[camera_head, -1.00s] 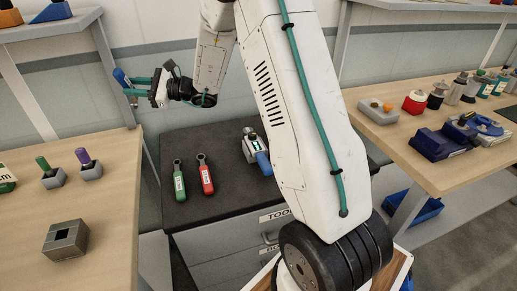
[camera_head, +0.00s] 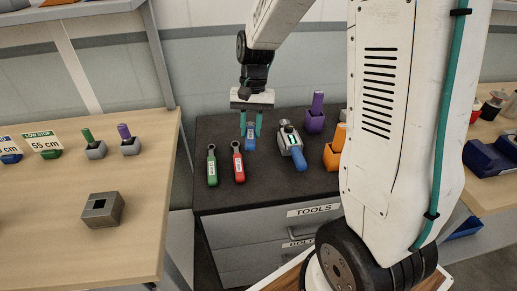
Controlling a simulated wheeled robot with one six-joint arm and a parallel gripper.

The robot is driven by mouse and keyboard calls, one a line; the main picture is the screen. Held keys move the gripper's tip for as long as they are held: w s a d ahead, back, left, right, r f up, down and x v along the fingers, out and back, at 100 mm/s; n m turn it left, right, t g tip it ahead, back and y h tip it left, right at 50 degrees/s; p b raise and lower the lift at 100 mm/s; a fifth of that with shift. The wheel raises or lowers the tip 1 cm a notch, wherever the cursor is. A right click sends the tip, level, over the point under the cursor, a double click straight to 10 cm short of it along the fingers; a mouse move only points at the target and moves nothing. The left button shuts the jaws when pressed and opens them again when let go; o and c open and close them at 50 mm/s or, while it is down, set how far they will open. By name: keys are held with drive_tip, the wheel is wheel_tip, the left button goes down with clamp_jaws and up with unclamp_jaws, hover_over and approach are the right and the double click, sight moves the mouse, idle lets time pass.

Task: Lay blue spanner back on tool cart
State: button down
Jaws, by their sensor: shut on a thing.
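My gripper (camera_head: 251,124) points down over the dark top of the tool cart (camera_head: 270,190). Its two teal fingers are shut on the blue spanner (camera_head: 251,141), which lies at or just above the cart top. I cannot tell if the spanner touches the surface. A green spanner (camera_head: 212,168) and a red spanner (camera_head: 238,164) lie on the cart, to the left and in front of the blue one.
A grey tool with a blue handle (camera_head: 298,159) lies right of the blue spanner. A purple holder (camera_head: 315,120) and an orange holder (camera_head: 333,157) stand further right. A wooden bench (camera_head: 60,190) on the left bears a grey block (camera_head: 101,210). The front cart top is clear.

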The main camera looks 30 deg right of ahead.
drive_tip(key=shift+n+t+h, duration=0.3)
drive_tip(key=shift+n+h, duration=0.5)
drive_tip(key=d+f, duration=0.2)
drive_tip(key=f, duration=0.1)
drive_tip(key=s+d+f, duration=0.1)
drive_tip(key=f, duration=0.1)
drive_tip(key=shift+d+f, duration=0.15)
drive_tip(key=shift+d, duration=0.2)
wheel_tip(320, 180, down, 4)
drive_tip(key=shift+f, duration=0.15)
drive_tip(key=c, duration=1.2)
unclamp_jaws()
drive_tip(key=shift+o, duration=0.2)
